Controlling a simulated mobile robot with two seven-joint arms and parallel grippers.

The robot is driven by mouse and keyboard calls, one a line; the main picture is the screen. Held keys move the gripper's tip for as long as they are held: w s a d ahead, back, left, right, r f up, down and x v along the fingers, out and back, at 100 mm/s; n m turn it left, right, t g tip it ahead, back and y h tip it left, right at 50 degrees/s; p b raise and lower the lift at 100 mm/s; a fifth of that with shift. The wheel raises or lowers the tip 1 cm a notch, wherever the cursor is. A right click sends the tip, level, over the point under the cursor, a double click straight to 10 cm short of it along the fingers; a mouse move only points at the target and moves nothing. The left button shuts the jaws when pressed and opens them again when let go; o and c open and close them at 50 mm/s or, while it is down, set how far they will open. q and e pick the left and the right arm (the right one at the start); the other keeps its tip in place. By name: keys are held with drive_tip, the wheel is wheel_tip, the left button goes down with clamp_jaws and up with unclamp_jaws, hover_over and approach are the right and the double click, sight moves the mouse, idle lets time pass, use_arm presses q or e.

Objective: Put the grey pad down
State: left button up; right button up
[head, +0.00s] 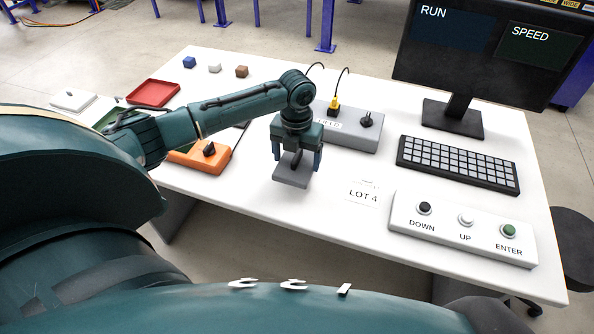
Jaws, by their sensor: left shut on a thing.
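The grey pad (291,177) is a small flat dark-grey plate near the table's front edge, left of the LOT 4 label. My left gripper (296,160) points down over it and is shut on the upright part in its middle. I cannot tell whether the pad touches the white table (330,217) or hangs just above it. My right gripper is not in view.
A grey box (362,134) with a yellow plug and a black knob stands behind the gripper. An orange box (197,159) and a red tray (153,93) are to the left. A button panel (462,228), keyboard (458,164) and monitor (488,48) are to the right.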

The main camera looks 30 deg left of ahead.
sight(297, 170)
use_arm(q)
wheel_tip(297, 170, down, 5)
drive_tip(key=shift+r, duration=0.1)
idle(0.3)
drive_tip(key=o, duration=0.8)
wheel_tip(297, 170, up, 12)
drive_tip(key=shift+r, duration=0.1)
idle(0.4)
